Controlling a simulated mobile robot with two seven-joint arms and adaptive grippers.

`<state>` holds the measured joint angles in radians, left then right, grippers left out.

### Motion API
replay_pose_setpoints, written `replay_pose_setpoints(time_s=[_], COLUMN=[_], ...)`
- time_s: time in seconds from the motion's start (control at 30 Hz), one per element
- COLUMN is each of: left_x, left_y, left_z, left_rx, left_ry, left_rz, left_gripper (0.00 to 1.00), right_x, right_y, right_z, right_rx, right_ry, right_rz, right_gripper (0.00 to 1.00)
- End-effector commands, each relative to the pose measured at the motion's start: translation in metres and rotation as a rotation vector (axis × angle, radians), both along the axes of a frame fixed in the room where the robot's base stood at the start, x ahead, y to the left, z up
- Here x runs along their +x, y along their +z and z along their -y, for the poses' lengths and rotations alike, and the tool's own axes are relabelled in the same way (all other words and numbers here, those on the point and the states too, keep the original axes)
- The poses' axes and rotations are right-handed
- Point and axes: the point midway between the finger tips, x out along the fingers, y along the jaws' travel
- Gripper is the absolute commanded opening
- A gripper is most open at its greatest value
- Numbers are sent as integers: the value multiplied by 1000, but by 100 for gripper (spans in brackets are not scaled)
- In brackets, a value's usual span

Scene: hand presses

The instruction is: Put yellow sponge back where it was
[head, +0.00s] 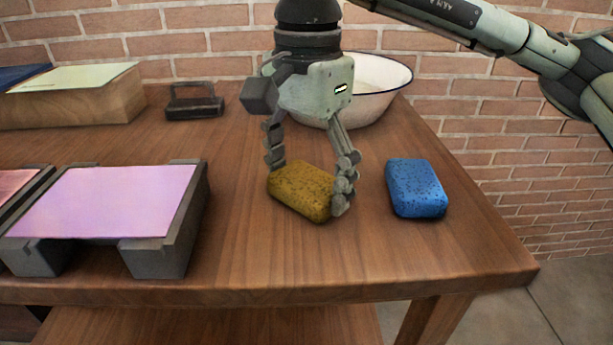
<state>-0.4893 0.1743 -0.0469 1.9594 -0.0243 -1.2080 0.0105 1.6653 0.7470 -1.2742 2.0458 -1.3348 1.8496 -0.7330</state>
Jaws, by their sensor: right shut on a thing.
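The yellow sponge (300,192) is a mustard-coloured block at the right part of the wooden table, left of the blue sponge. My right gripper (310,188) points down from above with one finger at each end of the yellow sponge and is shut on it. The sponge is at or very close to the table top; I cannot tell whether it touches. My left gripper is not in view.
A blue sponge (416,188) lies close on the right. A white enamel bowl (385,88) stands behind my gripper. A press with a pink sheet (105,200) stands left, a dark metal handle tool (194,103) behind. The table's front edge (300,290) is near.

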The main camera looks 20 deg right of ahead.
Motion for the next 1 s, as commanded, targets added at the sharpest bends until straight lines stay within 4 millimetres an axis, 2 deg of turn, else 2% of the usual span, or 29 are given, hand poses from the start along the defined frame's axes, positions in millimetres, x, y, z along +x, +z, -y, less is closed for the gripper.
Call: replay_pose_setpoints(time_s=[0.07, 0.1, 0.23, 0.67, 0.7, 0.77, 1.0], left_x=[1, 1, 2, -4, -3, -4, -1], left_y=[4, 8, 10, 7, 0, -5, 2], left_z=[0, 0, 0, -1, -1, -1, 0], left_rx=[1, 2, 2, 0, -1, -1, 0], left_ry=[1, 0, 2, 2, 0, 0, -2], left_rz=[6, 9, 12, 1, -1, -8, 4], left_gripper=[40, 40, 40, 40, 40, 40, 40], right_x=[0, 0, 0, 0, 0, 1, 1], right_y=[-2, -1, -1, 3, 6, 14, 67], right_z=[0, 0, 0, 0, 0, -1, -1], right_rx=[0, 0, 0, 0, 0, 0, 2], right_ry=[0, 0, 0, 0, 0, 0, -1], right_rz=[0, 0, 0, 0, 1, 4, 3], right_gripper=[54, 84, 100, 100, 100, 100, 100])
